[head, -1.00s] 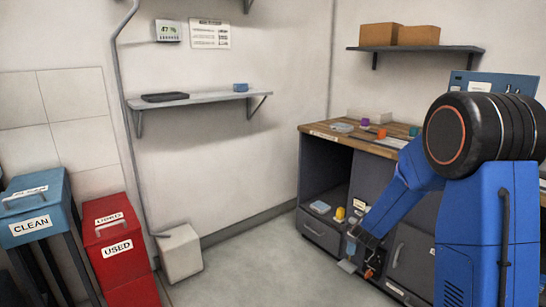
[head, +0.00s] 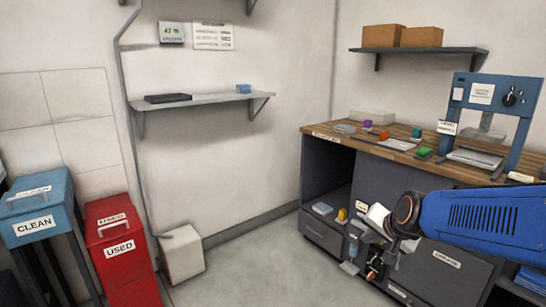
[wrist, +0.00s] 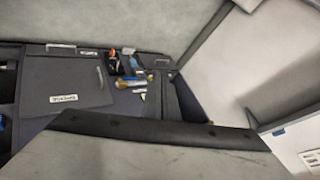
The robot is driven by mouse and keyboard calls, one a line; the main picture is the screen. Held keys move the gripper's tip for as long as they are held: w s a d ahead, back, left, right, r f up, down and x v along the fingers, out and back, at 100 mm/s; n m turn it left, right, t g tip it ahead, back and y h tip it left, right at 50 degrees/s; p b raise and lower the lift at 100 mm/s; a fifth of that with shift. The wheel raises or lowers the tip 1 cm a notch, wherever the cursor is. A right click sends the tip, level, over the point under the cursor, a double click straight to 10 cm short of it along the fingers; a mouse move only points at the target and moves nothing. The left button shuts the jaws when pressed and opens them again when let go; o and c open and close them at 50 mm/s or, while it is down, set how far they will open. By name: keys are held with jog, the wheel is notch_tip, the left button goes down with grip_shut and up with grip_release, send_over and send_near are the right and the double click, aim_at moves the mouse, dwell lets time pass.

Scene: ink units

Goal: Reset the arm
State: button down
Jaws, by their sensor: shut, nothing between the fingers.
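My blue arm (head: 480,218) reaches in from the right edge in the head view, in front of the dark workbench cabinet. Its black joint (head: 405,213) and a white cylindrical part (head: 376,217) show at its left end.
The workbench (head: 330,130) carries several coloured blocks and a blue press (head: 460,95). Hanging tools (head: 374,265) are close below my arm. A blue CLEAN bin (head: 35,205) and red USED bin (head: 118,265) stand at left.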

jog(key=s+d+n+g+h, duration=0.1)
jog(key=s+n, duration=0.6)
jog(key=s, duration=1.7)
jog(key=d+g, duration=0.1)
jog(key=g, duration=0.1)
jog(key=shift+s+f+n+g, duration=0.25)
jog(key=shift+f+n+g, duration=0.05)
jog(key=shift+f+g, duration=0.1)
